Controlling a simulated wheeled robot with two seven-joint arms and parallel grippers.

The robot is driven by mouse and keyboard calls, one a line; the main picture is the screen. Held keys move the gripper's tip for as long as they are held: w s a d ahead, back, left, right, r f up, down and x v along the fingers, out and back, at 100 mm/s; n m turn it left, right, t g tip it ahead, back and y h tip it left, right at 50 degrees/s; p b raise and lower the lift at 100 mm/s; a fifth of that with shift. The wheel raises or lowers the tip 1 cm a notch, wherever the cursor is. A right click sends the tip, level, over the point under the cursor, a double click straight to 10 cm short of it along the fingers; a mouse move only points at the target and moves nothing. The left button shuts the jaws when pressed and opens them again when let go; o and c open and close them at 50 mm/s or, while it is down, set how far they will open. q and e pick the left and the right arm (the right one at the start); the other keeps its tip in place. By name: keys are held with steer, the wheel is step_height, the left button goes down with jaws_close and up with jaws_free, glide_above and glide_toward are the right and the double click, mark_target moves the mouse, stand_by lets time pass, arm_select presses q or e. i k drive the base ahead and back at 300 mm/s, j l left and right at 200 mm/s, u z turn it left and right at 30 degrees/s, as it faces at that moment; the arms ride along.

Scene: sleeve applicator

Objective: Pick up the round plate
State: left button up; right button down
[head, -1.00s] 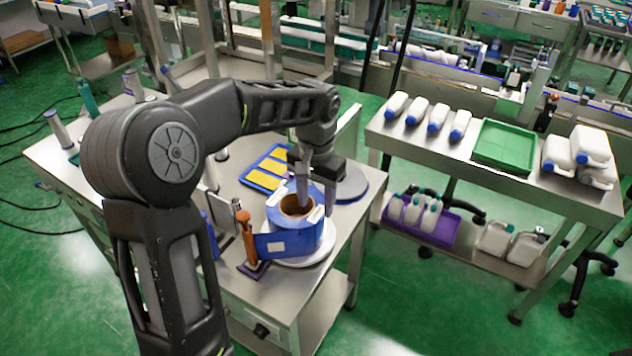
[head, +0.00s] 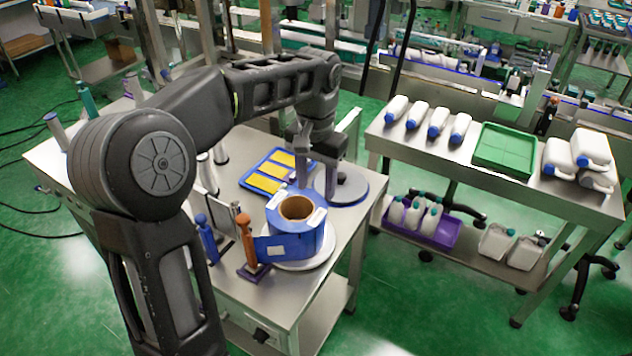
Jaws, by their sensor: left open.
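A grey round plate (head: 350,190) lies on the metal table behind and to the right of the blue roll (head: 297,228). Another round plate, pale white (head: 318,262), lies under the roll. My left gripper (head: 318,184) is open and points down at the left edge of the grey plate, just behind the roll. Its fingers hide part of that edge, and I cannot tell whether they touch it. My right gripper is not in view.
A blue tray with yellow pieces (head: 270,171) lies left of the gripper. Orange-brown (head: 246,240) and blue (head: 206,240) handled tools stand at the front left. A separate metal table (head: 480,165) on the right holds white bottles and a green tray (head: 505,148).

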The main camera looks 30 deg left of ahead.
mark_target(352, 184)
steer(key=i+l+u, duration=0.2)
steer(key=i+l, duration=0.15)
steer(key=i+l+u, duration=0.2)
steer(key=l, duration=0.3)
steer(key=i+l+u, duration=0.2)
steer(key=i+l, duration=0.15)
steer(key=l, duration=0.1)
